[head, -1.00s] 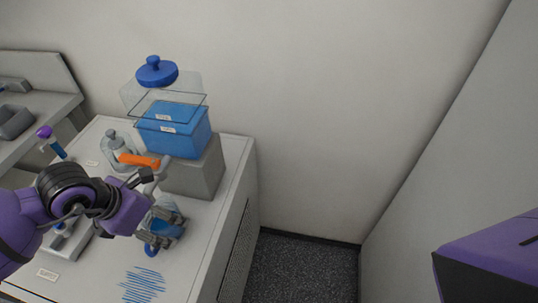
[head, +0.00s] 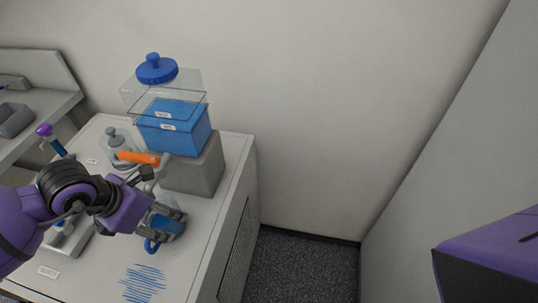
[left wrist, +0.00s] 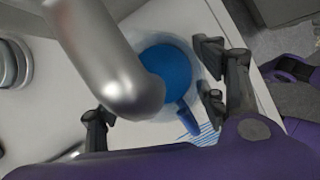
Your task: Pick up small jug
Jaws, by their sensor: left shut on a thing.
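The small jug (head: 168,225) is clear with blue inside and a blue handle. It is at the front of the grey block on the counter, partly hidden by my gripper. My left gripper (head: 172,219) is shut on it, with fingers around its body. In the left wrist view I look down into the jug (left wrist: 175,66), with its blue handle toward the lower right. A silver spout (left wrist: 105,65) covers its left part in that view. Whether the jug touches the counter I cannot tell. My right gripper is not in view.
A tank with blue liquid (head: 180,138) stands on a grey block (head: 203,170), close beside the jug, with an orange-handled tap (head: 139,158) at its front. Blue stripes (head: 143,283) mark the clear counter front.

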